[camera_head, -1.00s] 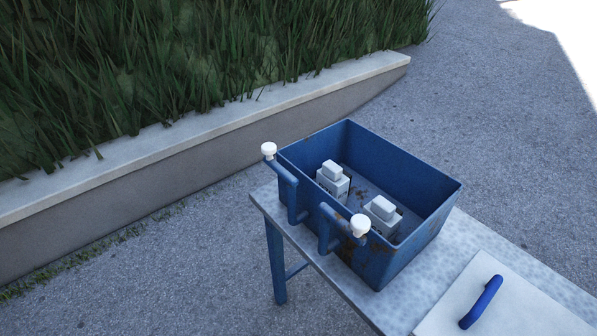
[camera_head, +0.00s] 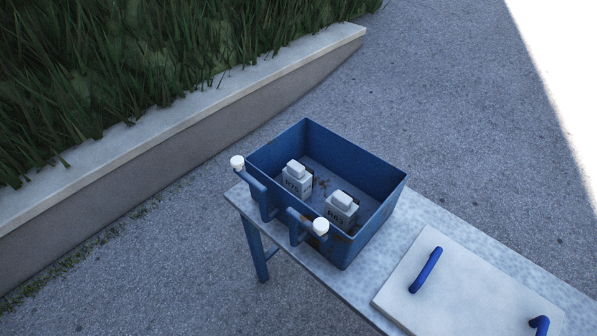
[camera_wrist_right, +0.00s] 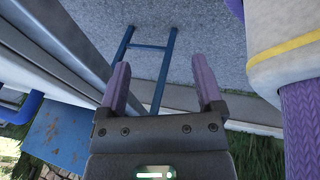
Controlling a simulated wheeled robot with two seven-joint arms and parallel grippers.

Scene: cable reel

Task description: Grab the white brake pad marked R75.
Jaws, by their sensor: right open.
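Two white brake pads stand in a blue open-top box (camera_head: 384,213) in the head view. The left pad (camera_head: 297,181) has dark lettering that reads R75. The right pad (camera_head: 341,209) has lettering that looks like R67. My right gripper (camera_wrist_right: 163,85) shows only in the right wrist view. Its two purple fingers are apart, with nothing between them. Neither pad can be made out in that view. My left gripper is not in view.
A low wall (camera_head: 190,120) with grass runs behind. Pavement surrounds the table.

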